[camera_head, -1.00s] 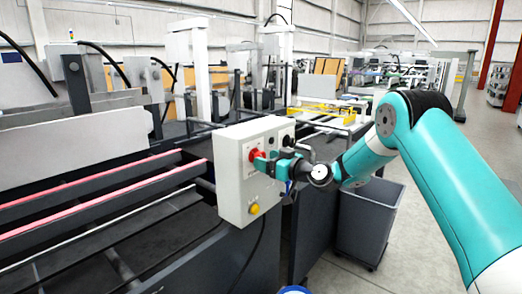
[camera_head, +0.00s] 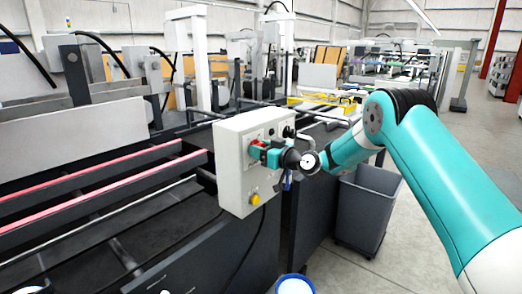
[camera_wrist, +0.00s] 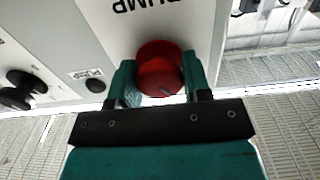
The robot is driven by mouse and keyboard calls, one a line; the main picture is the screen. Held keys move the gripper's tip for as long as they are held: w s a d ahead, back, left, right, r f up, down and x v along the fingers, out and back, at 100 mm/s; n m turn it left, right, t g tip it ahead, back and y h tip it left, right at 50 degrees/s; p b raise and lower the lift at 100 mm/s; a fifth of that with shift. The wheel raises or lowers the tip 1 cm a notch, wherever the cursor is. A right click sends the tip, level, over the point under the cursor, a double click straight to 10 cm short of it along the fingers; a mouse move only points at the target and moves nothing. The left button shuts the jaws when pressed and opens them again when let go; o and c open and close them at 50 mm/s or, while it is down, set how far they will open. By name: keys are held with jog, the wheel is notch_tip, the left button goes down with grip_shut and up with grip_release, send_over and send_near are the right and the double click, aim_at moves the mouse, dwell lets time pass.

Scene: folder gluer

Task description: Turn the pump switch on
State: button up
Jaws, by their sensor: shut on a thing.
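The red pump switch knob (camera_wrist: 160,70) sits on the face of the pale control box (camera_head: 232,178). Part of the word "PUMP" shows upside down beside it in the wrist view. My gripper (camera_wrist: 160,85) has one teal finger on each side of the knob and is shut on it. The knob's face has a small dark mark. In the head view my gripper (camera_head: 261,152) reaches the box from the right and hides most of the knob.
A yellow button (camera_head: 254,199) is low on the box. A black knob (camera_head: 288,132) is near its upper right edge; in the wrist view black knobs (camera_wrist: 22,88) and a small black button (camera_wrist: 95,85) show. A grey bin (camera_head: 365,208) stands right of the machine.

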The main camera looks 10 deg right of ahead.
jog(key=shift+f+m, duration=0.1)
jog(key=shift+m, duration=0.2)
jog(key=shift+m+b, duration=0.9)
jog(key=shift+b, duration=0.05)
jog(key=m+b, duration=0.2)
jog(key=m, duration=0.6)
jog(key=shift+m, duration=1.7)
jog(key=o, duration=0.9)
jog(key=b+v, duration=0.6)
jog(key=v, duration=1.1)
jog(key=shift+s+d, duration=0.15)
